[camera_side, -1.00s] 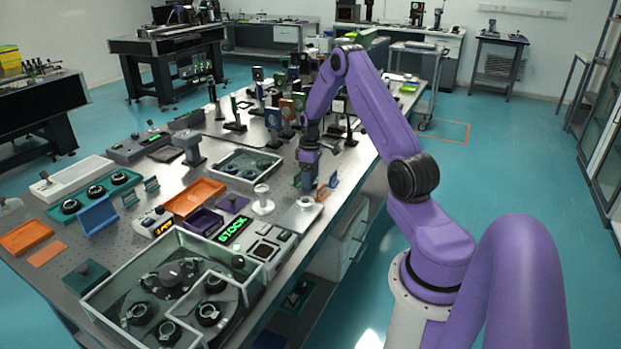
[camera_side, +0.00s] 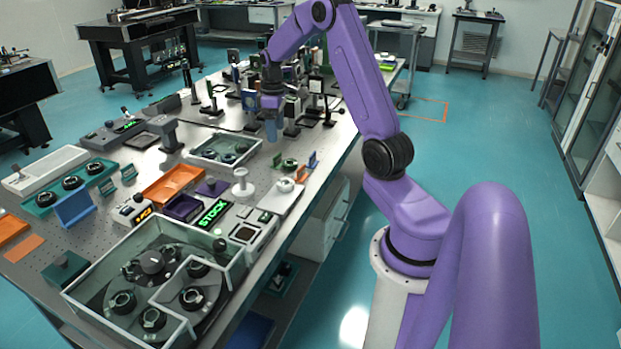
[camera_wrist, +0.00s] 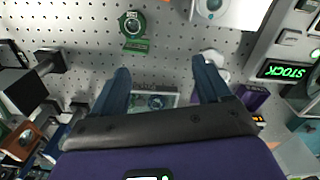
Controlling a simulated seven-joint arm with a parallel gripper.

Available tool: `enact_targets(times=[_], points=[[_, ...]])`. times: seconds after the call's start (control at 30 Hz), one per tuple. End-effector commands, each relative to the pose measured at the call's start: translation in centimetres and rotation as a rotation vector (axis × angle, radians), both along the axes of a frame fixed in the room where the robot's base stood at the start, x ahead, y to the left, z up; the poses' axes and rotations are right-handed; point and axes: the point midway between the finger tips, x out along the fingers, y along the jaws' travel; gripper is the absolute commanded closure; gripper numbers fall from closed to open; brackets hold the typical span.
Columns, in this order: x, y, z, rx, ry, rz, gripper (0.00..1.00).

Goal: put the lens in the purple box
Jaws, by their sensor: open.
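A small round lens in a green mount (camera_side: 290,163) sits on the perforated table top, beside a white plate. In the wrist view the green-mounted lens (camera_wrist: 133,27) lies beyond the fingers, left of centre. The purple box (camera_side: 182,207) stands open between an orange tray and the lit STOCK sign. My gripper (camera_side: 271,138) is open and empty, pointing down above the table, behind the lens. Its two blue fingers (camera_wrist: 161,72) stand wide apart with nothing held between them.
A white post (camera_side: 243,186) and white plate (camera_side: 281,196) stand between the lens and the box. Several upright optics mounts (camera_side: 292,112) crowd the area around my gripper.

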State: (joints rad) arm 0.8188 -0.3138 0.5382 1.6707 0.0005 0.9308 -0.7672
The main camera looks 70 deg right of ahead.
Motion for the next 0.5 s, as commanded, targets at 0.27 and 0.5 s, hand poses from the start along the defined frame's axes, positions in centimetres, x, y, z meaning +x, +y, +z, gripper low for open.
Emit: enact_targets(times=[0.27, 0.5], points=[[-0.3, 15.2, 3.2, -0.002, -0.010, 0.208, 0.23], [-5.6, 25.7, 4.9, 0.001, -0.015, 0.378, 0.23]])
